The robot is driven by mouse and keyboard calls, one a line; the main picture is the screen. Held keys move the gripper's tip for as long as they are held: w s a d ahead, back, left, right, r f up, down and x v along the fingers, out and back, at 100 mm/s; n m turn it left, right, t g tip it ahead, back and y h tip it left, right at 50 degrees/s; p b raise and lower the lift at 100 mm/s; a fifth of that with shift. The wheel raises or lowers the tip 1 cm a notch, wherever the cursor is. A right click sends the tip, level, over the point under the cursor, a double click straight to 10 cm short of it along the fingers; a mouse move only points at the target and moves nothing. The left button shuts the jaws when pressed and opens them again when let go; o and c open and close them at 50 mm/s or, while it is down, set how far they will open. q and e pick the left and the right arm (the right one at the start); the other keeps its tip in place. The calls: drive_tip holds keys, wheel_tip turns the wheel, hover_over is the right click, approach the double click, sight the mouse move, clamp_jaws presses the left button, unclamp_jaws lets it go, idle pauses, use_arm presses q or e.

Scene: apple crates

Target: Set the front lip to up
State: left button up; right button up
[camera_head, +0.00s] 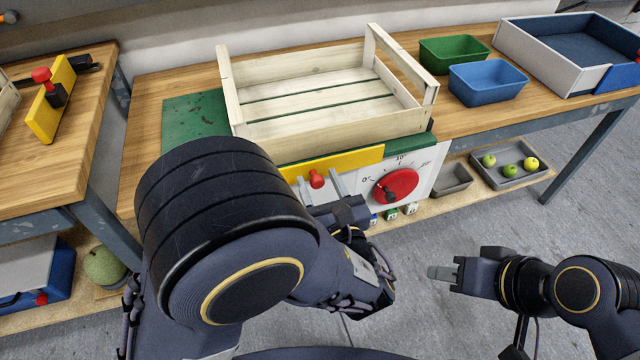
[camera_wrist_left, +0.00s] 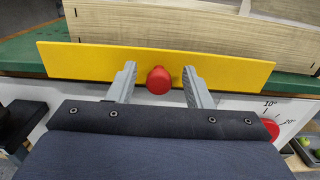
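The front lip is a yellow bar (camera_head: 345,160) along the front of the green stand, below the wooden crate. It carries a red knob (camera_head: 317,179) on its front face. In the left wrist view the yellow lip (camera_wrist_left: 100,62) spans the width and the red knob (camera_wrist_left: 159,80) is near its middle. My left gripper (camera_wrist_left: 158,82) is open, with one finger on each side of the knob and a gap to each side. In the head view my left arm hides part of the stand. My right gripper (camera_head: 440,272) is away from the stand, at the lower right; its finger gap is unclear.
A slatted wooden crate (camera_head: 330,122) sits on the stand, just behind the lip. A red dial (camera_head: 396,186) with angle marks is right of the knob. Green (camera_head: 453,52) and blue (camera_head: 487,84) bins stand further right on the bench.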

use_arm(q)
drive_tip(key=p+v, duration=0.1)
drive_tip(key=v, duration=0.7)
drive_tip(key=shift+w, duration=0.1)
idle(0.4)
